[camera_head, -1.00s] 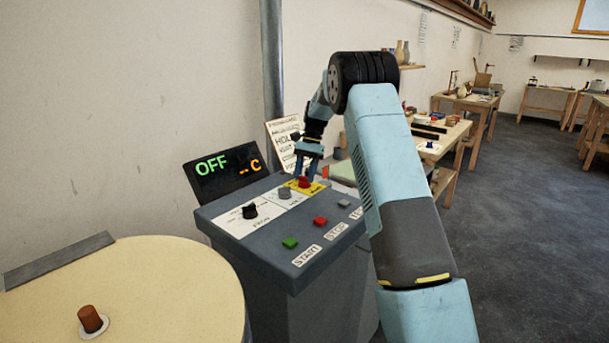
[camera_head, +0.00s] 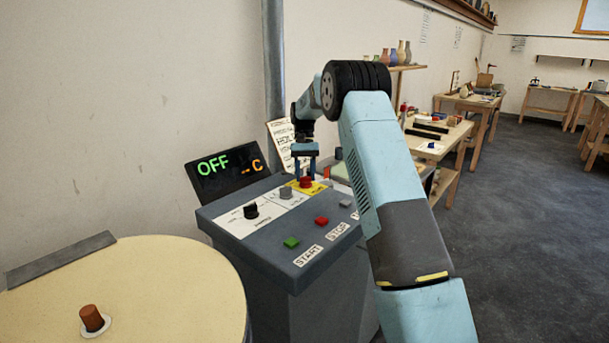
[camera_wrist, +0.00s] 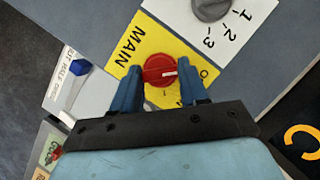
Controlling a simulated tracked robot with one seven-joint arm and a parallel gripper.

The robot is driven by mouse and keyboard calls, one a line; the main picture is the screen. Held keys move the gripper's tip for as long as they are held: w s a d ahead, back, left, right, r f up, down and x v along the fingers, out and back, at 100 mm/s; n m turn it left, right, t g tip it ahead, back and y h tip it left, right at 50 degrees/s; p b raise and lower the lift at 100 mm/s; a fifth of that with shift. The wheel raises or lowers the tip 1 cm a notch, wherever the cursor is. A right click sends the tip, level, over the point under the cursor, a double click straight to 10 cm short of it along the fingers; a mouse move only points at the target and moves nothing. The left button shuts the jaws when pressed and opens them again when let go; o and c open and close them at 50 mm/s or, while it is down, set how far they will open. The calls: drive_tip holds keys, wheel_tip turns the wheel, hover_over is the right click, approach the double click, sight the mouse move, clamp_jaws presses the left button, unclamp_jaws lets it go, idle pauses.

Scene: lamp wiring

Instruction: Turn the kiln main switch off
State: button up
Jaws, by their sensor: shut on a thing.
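The main switch is a red round knob (camera_head: 306,182) on a yellow plate (camera_wrist: 133,57) marked MAIN, on the top of the grey control console (camera_head: 270,222). In the wrist view the red knob (camera_wrist: 159,69) has a white mark pointing right, towards a partly hidden label on the plate. My gripper (camera_wrist: 160,88) is shut on the red knob, with a blue finger on either side of it. In the head view my gripper (camera_head: 305,172) comes down on the knob from above. The display (camera_head: 227,173) reads OFF in green and dashes with C in orange.
A black knob (camera_head: 250,211) and a grey knob (camera_head: 286,192) sit on white plates to the left. A green START button (camera_head: 291,242) and a red STOP button (camera_head: 321,221) are nearer the front. A round cream lid (camera_head: 170,290) stands at the left.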

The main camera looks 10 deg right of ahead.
drive_tip(key=shift+f, duration=0.1)
idle(0.3)
drive_tip(key=o, duration=1.1)
drive_tip(key=shift+c, duration=0.2)
drive_tip(key=v, duration=1.3)
drive_tip(key=shift+w+r, duration=0.2)
drive_tip(key=shift+r, duration=0.15)
